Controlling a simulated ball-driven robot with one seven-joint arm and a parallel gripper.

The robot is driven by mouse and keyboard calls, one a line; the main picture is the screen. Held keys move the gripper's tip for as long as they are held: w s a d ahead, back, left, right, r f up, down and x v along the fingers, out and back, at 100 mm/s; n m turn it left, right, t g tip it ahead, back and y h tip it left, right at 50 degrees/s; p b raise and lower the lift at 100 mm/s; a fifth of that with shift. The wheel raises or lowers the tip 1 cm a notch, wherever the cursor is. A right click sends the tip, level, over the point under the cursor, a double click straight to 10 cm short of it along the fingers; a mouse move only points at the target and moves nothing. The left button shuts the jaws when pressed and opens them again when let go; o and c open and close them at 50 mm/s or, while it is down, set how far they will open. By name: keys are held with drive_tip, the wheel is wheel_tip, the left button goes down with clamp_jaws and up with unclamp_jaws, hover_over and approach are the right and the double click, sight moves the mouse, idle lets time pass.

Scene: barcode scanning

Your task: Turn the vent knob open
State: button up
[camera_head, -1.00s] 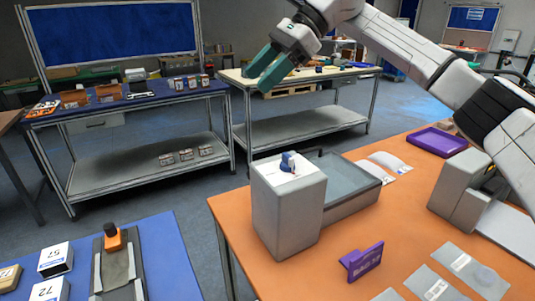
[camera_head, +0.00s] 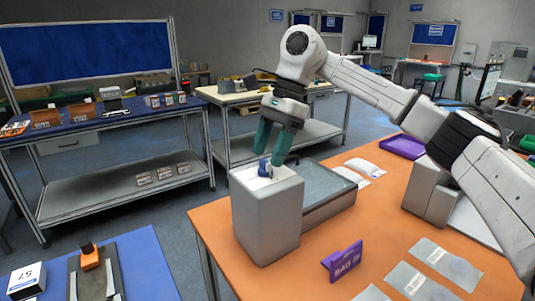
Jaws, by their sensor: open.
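The vent knob is a small blue knob (camera_head: 265,168) on the white top of a grey box (camera_head: 268,217) that stands on the orange table. My gripper (camera_head: 270,161) points down over the box top, with its two green fingers close around or beside the knob. The fingers are apart. The near finger hides part of the knob, and I cannot tell whether either finger touches it.
A purple tray (camera_head: 402,146) and a grey machine (camera_head: 428,190) are farther right on the orange table (camera_head: 385,215).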

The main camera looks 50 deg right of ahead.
drive_tip(key=shift+x, duration=0.8)
drive_tip(key=c, duration=1)
drive_tip(key=shift+c, duration=0.2)
